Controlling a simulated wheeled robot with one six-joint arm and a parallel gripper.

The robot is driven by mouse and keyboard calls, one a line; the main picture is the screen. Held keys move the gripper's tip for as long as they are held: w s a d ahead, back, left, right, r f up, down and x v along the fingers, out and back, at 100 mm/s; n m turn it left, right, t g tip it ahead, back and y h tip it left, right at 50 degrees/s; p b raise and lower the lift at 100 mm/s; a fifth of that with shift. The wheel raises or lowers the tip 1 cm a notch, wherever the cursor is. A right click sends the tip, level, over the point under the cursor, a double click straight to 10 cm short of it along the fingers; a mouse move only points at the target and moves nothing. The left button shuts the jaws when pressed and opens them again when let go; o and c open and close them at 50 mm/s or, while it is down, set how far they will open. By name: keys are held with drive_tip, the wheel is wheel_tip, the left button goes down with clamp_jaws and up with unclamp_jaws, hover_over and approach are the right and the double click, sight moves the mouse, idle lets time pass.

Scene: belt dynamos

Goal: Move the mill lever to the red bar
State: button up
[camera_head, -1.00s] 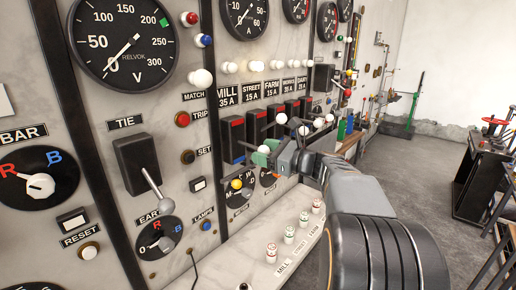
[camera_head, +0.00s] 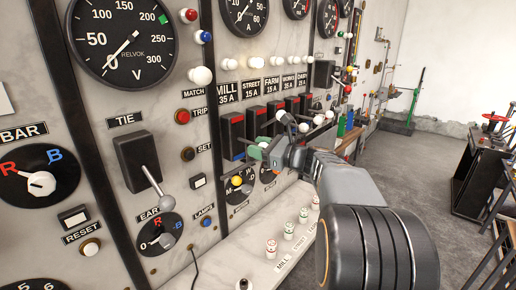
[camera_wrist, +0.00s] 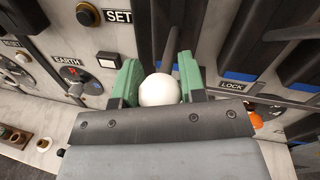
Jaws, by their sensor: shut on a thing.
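The mill switch (camera_head: 232,135) is a tall black block on the grey panel, under the MILL 35 A label. It has a red bar (camera_head: 237,118) at its top and a blue bar (camera_head: 238,157) near its bottom. My gripper (camera_head: 264,149) is in front of its lower half, with its green fingers shut on the white ball knob (camera_wrist: 160,90) of the mill lever. The lever's dark rod (camera_wrist: 172,45) runs behind the ball in the wrist view. The knob stands out from the panel. The red bar is not seen in the wrist view.
Similar switches with white knobs stand close on the right, such as the street switch (camera_head: 256,120). The tie lever (camera_head: 165,200) is at left. A pale ledge (camera_head: 255,240) runs below.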

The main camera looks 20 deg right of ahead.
sight(255, 144)
clamp_jaws()
drive_tip(key=shift+a, duration=0.15)
drive_tip(key=shift+r, duration=0.1)
drive_tip(key=shift+r, duration=0.4)
drive_tip(key=shift+w+r+p, duration=0.15)
drive_tip(key=shift+r+p, duration=0.65)
drive_tip(key=shift+r, duration=0.35)
drive_tip(key=shift+w+a+r+p, duration=0.1)
drive_tip(key=shift+w+r+p, duration=0.25)
drive_tip(key=shift+r, duration=0.35)
drive_tip(key=shift+w+a+r+p, duration=0.15)
drive_tip(key=shift+r+p, duration=0.25)
drive_tip(key=shift+r, duration=0.25)
drive_tip(key=shift+f, duration=0.2)
